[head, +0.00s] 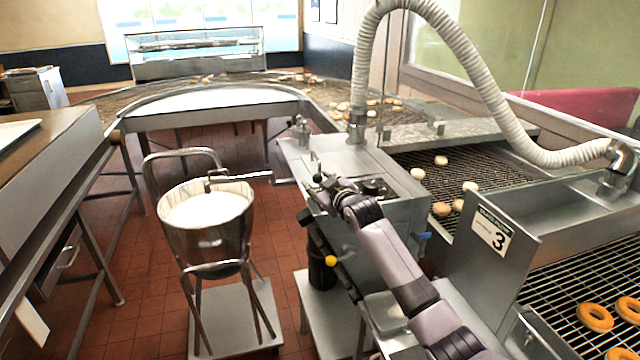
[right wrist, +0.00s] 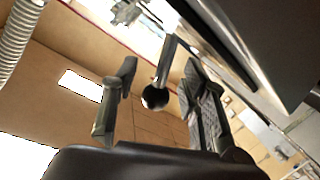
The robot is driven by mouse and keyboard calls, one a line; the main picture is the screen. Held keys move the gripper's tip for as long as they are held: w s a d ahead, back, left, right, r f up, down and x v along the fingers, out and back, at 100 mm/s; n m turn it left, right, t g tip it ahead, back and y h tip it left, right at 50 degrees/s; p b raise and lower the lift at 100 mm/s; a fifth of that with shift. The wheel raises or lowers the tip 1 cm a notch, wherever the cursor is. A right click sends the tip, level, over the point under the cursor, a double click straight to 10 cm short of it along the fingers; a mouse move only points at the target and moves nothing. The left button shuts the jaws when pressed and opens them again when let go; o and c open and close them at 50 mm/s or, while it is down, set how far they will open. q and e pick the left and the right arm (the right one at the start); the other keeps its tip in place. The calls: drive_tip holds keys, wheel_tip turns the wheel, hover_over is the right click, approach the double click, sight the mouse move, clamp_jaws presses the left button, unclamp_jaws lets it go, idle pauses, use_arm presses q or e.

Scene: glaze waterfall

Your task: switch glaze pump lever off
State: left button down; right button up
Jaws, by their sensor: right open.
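The lever (head: 315,160) stands on top of the steel glaze machine (head: 345,155), just beyond my right gripper. In the right wrist view it is a metal rod ending in a black ball knob (right wrist: 155,97). My right gripper (head: 318,190) reaches over the machine's left top edge. In the right wrist view my right gripper (right wrist: 158,105) is open, with the knob showing between its two fingers. I see no clear contact between the fingers and the knob. My left gripper is not in view.
A steel bowl of white glaze (head: 205,210) stands on a wheeled frame to the left. A ribbed hose (head: 470,60) arches over the machine. A conveyor with doughnuts (head: 595,316) runs at the right. A yellow knob (head: 330,260) sits low on the machine's side.

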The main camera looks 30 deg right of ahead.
drive_tip(key=shift+s, duration=0.1)
drive_tip(key=s+a+r, duration=0.1)
drive_tip(key=s+r, duration=0.1)
drive_tip(key=s, duration=0.9)
drive_tip(key=shift+s, duration=0.3)
drive_tip(key=shift+a, duration=0.1)
